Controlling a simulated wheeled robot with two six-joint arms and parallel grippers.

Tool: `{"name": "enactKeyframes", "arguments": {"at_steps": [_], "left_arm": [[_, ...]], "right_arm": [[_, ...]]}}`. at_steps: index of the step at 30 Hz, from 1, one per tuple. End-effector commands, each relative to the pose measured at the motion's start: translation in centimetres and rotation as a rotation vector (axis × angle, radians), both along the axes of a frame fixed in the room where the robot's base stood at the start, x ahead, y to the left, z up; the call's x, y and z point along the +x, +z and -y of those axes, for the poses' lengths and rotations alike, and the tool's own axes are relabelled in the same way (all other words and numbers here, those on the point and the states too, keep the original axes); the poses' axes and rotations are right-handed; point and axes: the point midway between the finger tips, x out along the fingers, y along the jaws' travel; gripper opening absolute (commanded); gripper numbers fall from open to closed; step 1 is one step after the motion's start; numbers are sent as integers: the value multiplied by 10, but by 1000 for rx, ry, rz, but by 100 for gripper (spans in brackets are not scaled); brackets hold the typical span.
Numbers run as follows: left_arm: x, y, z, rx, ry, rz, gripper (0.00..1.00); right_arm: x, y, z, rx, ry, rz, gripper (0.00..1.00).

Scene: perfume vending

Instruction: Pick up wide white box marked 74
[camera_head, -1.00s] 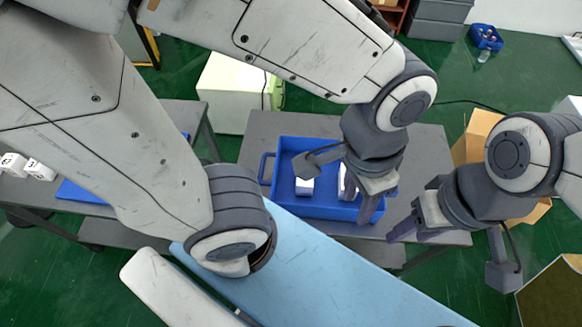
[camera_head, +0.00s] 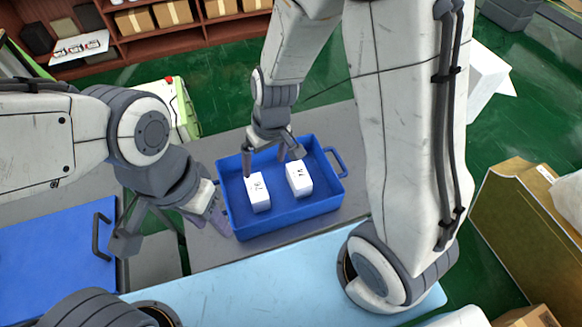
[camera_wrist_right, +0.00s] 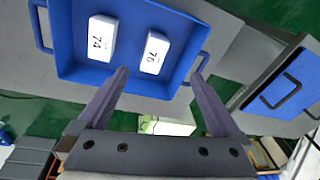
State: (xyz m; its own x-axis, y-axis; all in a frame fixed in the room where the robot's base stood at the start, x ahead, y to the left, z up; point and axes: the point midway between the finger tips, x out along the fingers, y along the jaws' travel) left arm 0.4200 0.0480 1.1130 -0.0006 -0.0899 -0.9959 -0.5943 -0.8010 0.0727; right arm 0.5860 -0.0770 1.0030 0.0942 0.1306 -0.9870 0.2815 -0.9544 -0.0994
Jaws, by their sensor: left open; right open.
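The white box marked 74 (camera_head: 299,178) lies in the right half of the blue tray (camera_head: 283,224). It shows at the left in the right wrist view (camera_wrist_right: 103,38). A similar white box (camera_head: 257,192), which reads 70 or 76, lies beside it with a gap; it also shows in the wrist view (camera_wrist_right: 155,52). My right gripper (camera_head: 272,163) is open and empty over the tray's far side, its fingers apart from both boxes. My left gripper (camera_head: 172,235) is open and empty, left of the tray.
The tray stands on a grey table (camera_head: 215,150). Another blue tray or lid (camera_head: 55,260) with a dark handle lies at the left. A light-blue surface (camera_head: 240,285) runs along the front. A shelf with cartons (camera_head: 172,14) stands at the back.

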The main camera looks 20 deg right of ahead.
Motion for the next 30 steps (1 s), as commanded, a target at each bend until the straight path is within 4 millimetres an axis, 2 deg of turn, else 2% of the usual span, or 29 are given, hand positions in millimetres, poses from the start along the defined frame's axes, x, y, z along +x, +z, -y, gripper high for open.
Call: {"name": "enactKeyframes", "arguments": {"at_steps": [1,3,6,10,14,24,30], "left_arm": [[0,-8,0,0,0,0,46],[0,-13,0,0,0,0,46],[0,-17,0,0,-1,0,46],[0,-20,0,0,-1,0,46],[0,-25,0,0,-1,0,46],[0,-62,0,0,-1,0,46],[0,-70,0,0,-1,0,46]], "right_arm": [[16,-33,20,-12,-59,-4,100],[33,-64,44,-29,-121,8,100],[47,-100,76,-56,-190,23,100],[54,-129,102,-85,-239,33,100],[57,-143,111,-96,-255,37,100],[63,-188,110,-96,-254,38,100],[66,-198,110,-95,-253,38,100]]}}
